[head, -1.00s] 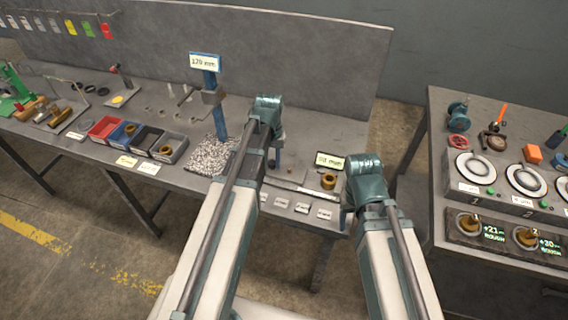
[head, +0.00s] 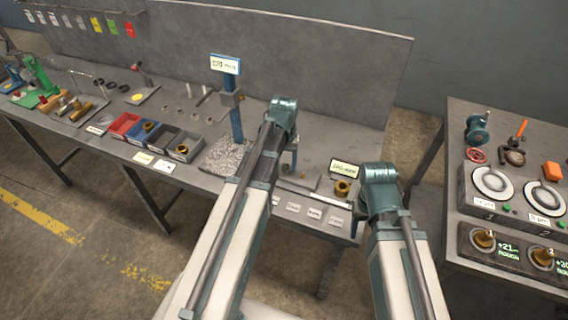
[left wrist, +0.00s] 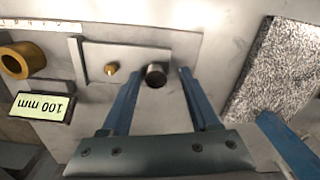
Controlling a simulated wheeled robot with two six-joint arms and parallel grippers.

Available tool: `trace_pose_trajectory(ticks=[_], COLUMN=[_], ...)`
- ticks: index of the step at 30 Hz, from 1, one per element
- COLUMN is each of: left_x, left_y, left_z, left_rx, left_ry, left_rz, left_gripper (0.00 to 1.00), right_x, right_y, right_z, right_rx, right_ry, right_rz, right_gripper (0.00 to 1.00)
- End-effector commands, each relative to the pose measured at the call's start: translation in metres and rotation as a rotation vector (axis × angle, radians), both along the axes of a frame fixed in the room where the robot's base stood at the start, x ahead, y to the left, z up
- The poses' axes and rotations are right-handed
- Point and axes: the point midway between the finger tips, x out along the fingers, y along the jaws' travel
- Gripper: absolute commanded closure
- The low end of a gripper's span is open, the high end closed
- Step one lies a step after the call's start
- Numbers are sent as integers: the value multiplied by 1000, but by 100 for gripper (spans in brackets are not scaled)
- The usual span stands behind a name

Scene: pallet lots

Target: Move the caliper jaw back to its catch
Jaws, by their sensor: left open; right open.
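The caliper lies on the grey bench. Its scale strip (left wrist: 40,22) runs along the top left in the left wrist view. Its display (left wrist: 42,107) reads 100 mm upside down there and also shows in the head view (head: 345,168). A flat plate (left wrist: 136,57) beside the scale carries a small brass pin (left wrist: 111,69) and a dark upright post (left wrist: 156,75). My left gripper (left wrist: 158,72) is open, with the post between its blue fingertips and apparently apart from both. A brass ring (left wrist: 17,60) lies by the display.
A speckled slab (left wrist: 274,70) and a blue upright post with a display (head: 225,64) stand left of my left arm. Coloured bins (head: 124,126) sit farther left. A second bench with round gauges (head: 491,183) is at right. A gap of floor separates the benches.

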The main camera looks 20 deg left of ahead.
Motion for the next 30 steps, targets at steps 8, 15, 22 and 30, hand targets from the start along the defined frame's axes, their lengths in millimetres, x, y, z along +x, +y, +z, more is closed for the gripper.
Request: trace_pose_trajectory(ticks=[8, 15, 22, 30], left_x=[0, 0, 0, 0], left_y=[0, 0, 1, 1], left_z=[32, 69, 105, 134], left_rx=[0, 0, 1, 1], left_ry=[0, 0, 0, -1], left_rz=[0, 0, 1, 1], left_gripper=[38, 38, 38, 38], right_x=[0, 0, 0, 0], right_y=[0, 0, 0, 0], right_z=[32, 69, 105, 134], right_rx=[0, 0, 0, 0], right_ry=[0, 0, 0, 0], right_rz=[0, 0, 0, 1], right_gripper=[38, 38, 38, 38])
